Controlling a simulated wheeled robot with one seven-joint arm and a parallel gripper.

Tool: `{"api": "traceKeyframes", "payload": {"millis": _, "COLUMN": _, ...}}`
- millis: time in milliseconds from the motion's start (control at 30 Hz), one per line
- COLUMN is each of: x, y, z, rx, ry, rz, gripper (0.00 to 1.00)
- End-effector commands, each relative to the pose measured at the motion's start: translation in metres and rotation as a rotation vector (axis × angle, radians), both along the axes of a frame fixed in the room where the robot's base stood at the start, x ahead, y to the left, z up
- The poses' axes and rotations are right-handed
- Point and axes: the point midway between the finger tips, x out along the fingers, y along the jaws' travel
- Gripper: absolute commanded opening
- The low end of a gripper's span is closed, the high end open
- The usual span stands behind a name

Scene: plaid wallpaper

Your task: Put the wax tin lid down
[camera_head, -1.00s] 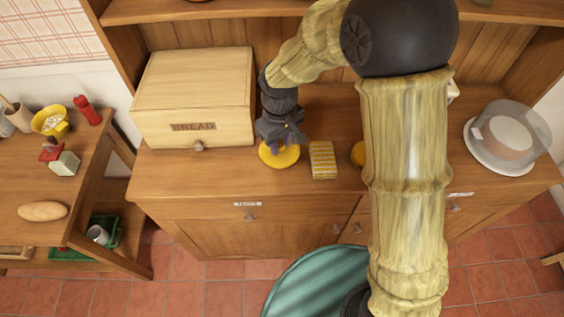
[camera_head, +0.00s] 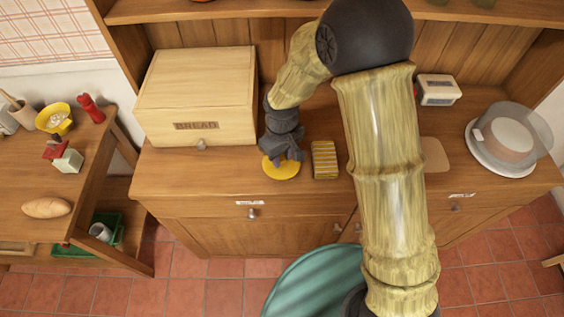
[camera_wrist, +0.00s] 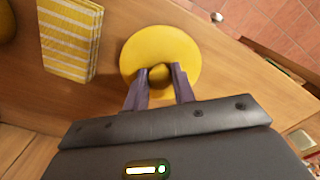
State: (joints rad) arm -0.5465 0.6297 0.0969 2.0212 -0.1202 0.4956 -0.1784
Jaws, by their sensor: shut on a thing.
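The wax tin lid is a round yellow disc with a knob (camera_wrist: 160,42). In the head view the lid (camera_head: 281,168) is at the sideboard's top, right of the bread box. My gripper (camera_wrist: 159,74) is shut on the lid's knob, and its dark fingers stand on both sides of the knob. In the head view my gripper (camera_head: 288,155) is above the lid and hides part of it. The lid looks flat and close to the wood, but I cannot tell whether it touches.
A yellow-striped block (camera_head: 325,160) stands just right of the lid. The wooden bread box (camera_head: 195,98) is close on the left. A board (camera_head: 434,154), a white box (camera_head: 438,90) and a covered cake stand (camera_head: 509,139) are farther right. The sideboard's front edge is near the lid.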

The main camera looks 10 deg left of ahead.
Motion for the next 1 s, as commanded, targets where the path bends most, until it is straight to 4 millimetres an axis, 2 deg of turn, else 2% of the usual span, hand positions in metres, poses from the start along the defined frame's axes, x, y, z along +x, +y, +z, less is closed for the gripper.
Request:
{"api": "traceKeyframes", "payload": {"millis": 167, "x": -0.001, "y": 0.000, "z": -0.006, "rx": -0.002, "ry": 0.003, "rz": 0.000, "gripper": 0.04}}
{"api": "traceKeyframes", "payload": {"millis": 400, "x": 0.000, "y": -0.001, "z": -0.035, "rx": -0.002, "ry": 0.002, "rz": 0.000, "gripper": 0.04}}
{"api": "traceKeyframes", "payload": {"millis": 800, "x": 0.000, "y": 0.000, "z": -0.041, "rx": -0.001, "ry": 0.001, "rz": 0.000, "gripper": 0.04}}
{"api": "traceKeyframes", "payload": {"millis": 833, "x": 0.000, "y": 0.000, "z": -0.041, "rx": 0.000, "ry": 0.000, "rz": 0.000, "gripper": 0.30}}
{"api": "traceKeyframes", "payload": {"millis": 933, "x": 0.000, "y": 0.000, "z": -0.040, "rx": 0.000, "ry": 0.000, "rz": 0.000, "gripper": 0.47}}
{"api": "traceKeyframes", "payload": {"millis": 1000, "x": 0.000, "y": 0.000, "z": -0.040, "rx": 0.000, "ry": 0.000, "rz": 0.000, "gripper": 0.47}}
